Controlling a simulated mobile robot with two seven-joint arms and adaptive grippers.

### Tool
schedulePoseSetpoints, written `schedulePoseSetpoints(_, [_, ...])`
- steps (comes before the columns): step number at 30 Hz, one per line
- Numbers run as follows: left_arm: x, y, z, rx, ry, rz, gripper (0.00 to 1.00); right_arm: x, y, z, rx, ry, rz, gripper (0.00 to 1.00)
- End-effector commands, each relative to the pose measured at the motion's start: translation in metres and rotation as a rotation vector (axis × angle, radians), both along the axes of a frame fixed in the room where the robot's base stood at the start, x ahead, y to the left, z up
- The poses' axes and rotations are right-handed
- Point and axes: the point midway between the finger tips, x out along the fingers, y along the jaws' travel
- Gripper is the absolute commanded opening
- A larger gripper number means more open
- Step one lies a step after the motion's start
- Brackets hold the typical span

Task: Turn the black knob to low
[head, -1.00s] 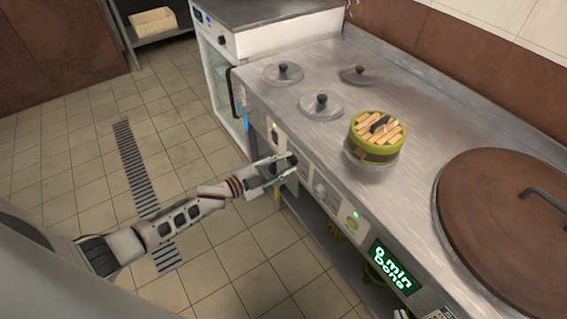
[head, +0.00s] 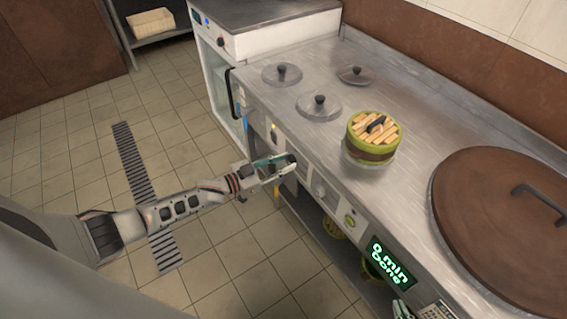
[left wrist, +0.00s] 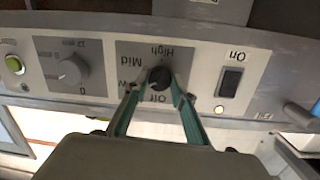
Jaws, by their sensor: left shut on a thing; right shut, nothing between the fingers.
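The black knob (left wrist: 160,77) sits on the stove's front panel, inside a grey label plate (left wrist: 128,50) with the words Off, Low, Mid and High, upside down in the left wrist view. My left gripper (left wrist: 160,92) is shut on the black knob, with a green-edged finger on each side. Which word the knob points at is not clear. In the head view my left gripper (head: 283,164) reaches the front panel from the left and hides most of the knob.
Beside the knob are a grey dial (left wrist: 73,70), a black On switch (left wrist: 231,81) and a green button (left wrist: 15,65). The tiled floor at left is clear.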

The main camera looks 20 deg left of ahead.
Motion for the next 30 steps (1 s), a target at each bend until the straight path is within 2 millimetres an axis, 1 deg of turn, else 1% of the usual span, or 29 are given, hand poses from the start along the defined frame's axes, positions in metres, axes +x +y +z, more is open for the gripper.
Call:
schedulePoseSetpoints(7, [0.0007, 0.001, 0.0001, -0.038, 0.031, 0.001, 0.03, -0.001, 0.0002, -0.0007, 0.0, 0.002, 0.0, 0.0])
schedulePoseSetpoints(20, [0.0007, 0.0008, 0.0001, -0.044, 0.035, 0.002, 0.03, -0.0017, 0.0, -0.0011, -0.001, 0.004, 0.0, 0.0])
schedulePoseSetpoints(21, [0.0007, 0.0008, 0.0001, -0.044, 0.035, 0.001, 0.35, -0.0017, 0.0, -0.0011, -0.001, 0.004, 0.0, 0.0])
schedulePoseSetpoints(22, [0.0007, 0.0007, 0.0001, -0.044, 0.034, 0.001, 0.42, -0.0018, -0.0001, -0.0012, -0.001, 0.004, 0.0, 0.0])
schedulePoseSetpoints(30, [0.0003, 0.0002, -0.0001, -0.044, 0.035, 0.001, 0.42, -0.002, -0.0002, -0.0014, -0.001, 0.004, 0.0, 0.0])
